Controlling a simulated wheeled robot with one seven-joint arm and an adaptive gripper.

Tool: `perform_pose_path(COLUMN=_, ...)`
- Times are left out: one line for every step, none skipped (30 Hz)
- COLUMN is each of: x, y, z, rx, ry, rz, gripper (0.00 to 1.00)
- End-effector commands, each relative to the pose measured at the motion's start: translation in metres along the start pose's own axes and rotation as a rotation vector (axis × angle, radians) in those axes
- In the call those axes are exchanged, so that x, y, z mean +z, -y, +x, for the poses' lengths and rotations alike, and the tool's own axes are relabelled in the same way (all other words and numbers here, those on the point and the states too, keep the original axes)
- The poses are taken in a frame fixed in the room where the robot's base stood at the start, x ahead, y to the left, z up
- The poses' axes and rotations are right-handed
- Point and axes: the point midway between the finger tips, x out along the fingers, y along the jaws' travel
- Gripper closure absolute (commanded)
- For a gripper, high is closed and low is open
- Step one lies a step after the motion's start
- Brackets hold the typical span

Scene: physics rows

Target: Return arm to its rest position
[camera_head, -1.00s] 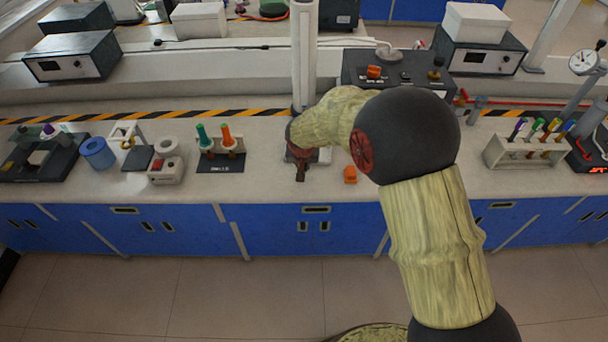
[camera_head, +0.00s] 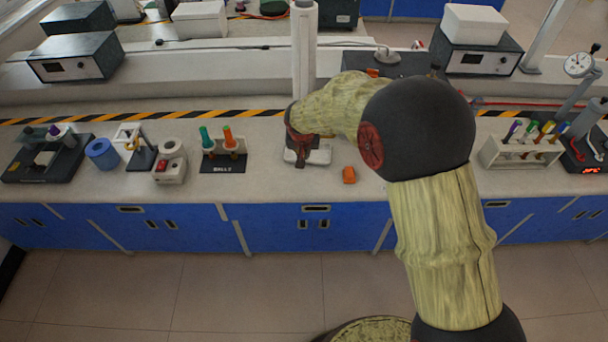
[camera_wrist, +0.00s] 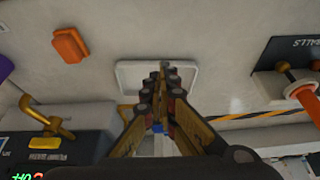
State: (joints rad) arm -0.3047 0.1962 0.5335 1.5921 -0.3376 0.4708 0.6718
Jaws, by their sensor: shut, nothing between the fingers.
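My gripper (camera_head: 299,161) is shut and empty, pointing down in front of the white column at the middle of the bench. In the wrist view its fingertips (camera_wrist: 163,72) are together, over a white shallow tray (camera_wrist: 128,75). The tray (camera_head: 320,155) also shows in the head view, just right of the fingers and partly hidden by them. My arm is bent, with its large dark elbow joint at the right. I cannot tell the exact height of the fingertips above the tray.
An orange block (camera_head: 349,175) lies right of the gripper near the front edge. A rack with green and orange tubes (camera_head: 221,150) stands left, with a blue cylinder (camera_head: 102,153) farther left. A rack of coloured tubes (camera_head: 521,152) stands right. A dark box (camera_head: 388,64) is behind my arm.

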Motion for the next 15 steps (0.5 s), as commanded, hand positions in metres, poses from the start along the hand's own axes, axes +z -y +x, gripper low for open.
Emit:
perform_pose_path(x=0.0004, y=-0.0001, z=0.0004, rx=0.0, ry=0.001, rz=0.0, gripper=1.0)
perform_pose_path(x=0.0005, y=-0.0001, z=0.0006, rx=0.0, ry=0.001, rz=0.0, gripper=1.0)
perform_pose_path(x=0.0005, y=-0.0001, z=0.0008, rx=0.0, ry=0.001, rz=0.0, gripper=1.0)
perform_pose_path(x=0.0005, y=-0.0001, z=0.0008, rx=0.0, ry=0.001, rz=0.0, gripper=1.0)
perform_pose_path(x=0.0005, y=-0.0001, z=0.0008, rx=0.0, ry=0.001, rz=0.0, gripper=1.0)
perform_pose_path(x=0.0005, y=-0.0001, z=0.0008, rx=0.0, ry=0.001, rz=0.0, gripper=1.0)
perform_pose_path(x=0.0005, y=-0.0001, z=0.0008, rx=0.0, ry=0.001, rz=0.0, gripper=1.0)
perform_pose_path(x=0.0005, y=-0.0001, z=0.0008, rx=0.0, ry=0.0, rz=0.0, gripper=1.0)
perform_pose_path(x=0.0004, y=-0.0001, z=0.0007, rx=0.0, ry=0.0, rz=0.0, gripper=1.0)
perform_pose_path(x=0.0004, y=-0.0001, z=0.0007, rx=0.0, ry=0.0, rz=0.0, gripper=1.0)
perform_pose_path(x=0.0004, y=-0.0001, z=0.0007, rx=0.0, ry=0.0, rz=0.0, gripper=1.0)
perform_pose_path(x=0.0004, y=-0.0001, z=0.0007, rx=0.0, ry=0.0, rz=-0.001, gripper=1.0)
perform_pose_path(x=0.0004, y=-0.0001, z=0.0007, rx=0.0, ry=0.0, rz=-0.004, gripper=1.0)
perform_pose_path(x=0.0005, y=-0.0001, z=0.0008, rx=0.0, ry=0.001, rz=-0.011, gripper=1.0)
perform_pose_path(x=0.0011, y=-0.0006, z=0.0008, rx=0.002, ry=0.003, rz=-0.026, gripper=1.0)
